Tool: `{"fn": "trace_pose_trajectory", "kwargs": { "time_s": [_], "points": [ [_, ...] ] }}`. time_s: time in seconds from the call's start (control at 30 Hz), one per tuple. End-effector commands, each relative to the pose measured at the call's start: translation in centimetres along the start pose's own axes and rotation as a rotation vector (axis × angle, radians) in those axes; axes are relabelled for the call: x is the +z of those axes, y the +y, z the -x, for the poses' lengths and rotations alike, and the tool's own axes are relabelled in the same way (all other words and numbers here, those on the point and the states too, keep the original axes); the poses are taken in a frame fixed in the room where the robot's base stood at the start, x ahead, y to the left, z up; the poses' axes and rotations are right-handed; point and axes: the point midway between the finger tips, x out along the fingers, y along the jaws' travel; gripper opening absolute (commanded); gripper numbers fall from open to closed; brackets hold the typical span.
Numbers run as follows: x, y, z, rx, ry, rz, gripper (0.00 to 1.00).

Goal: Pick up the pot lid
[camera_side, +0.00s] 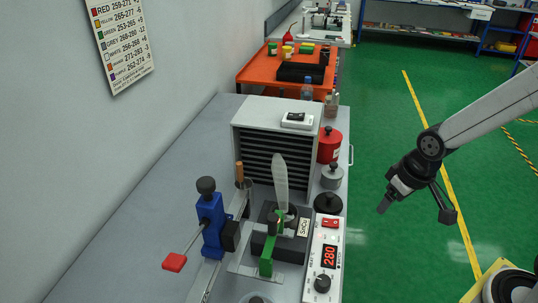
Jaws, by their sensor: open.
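Several lidded pots stand along the right side of the grey bench: a red pot (329,146) with a dark knob, a small grey pot (332,176) with a knobbed lid, and a low black round piece with a knob (328,203). I cannot tell which of these carries the lid in question. My gripper (385,205) hangs over the green floor, right of the bench and apart from the pots. It is open and nothing shows in it; its fingers are small and dark in this view.
A heater controller reading 280 (325,262), a blue clamp (211,228) and a green-and-black fixture (267,255) crowd the bench front. An orange table (272,72) is behind. Green floor (390,90) is open.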

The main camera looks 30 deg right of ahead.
Motion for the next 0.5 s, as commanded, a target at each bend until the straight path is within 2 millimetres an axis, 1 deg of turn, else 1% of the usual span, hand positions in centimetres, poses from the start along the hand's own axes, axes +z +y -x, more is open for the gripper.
{"fn": "trace_pose_trajectory", "kwargs": {
  "time_s": [0.17,0.27,0.5],
  "points": [
    [-1.7,0.1,-0.6,-0.006,-0.016,0.081,0.77],
    [-3.3,0.2,-1.2,-0.013,-0.032,0.165,0.77],
    [-8.1,0.6,-3.6,-0.052,-0.072,0.430,0.77]
  ]
}}
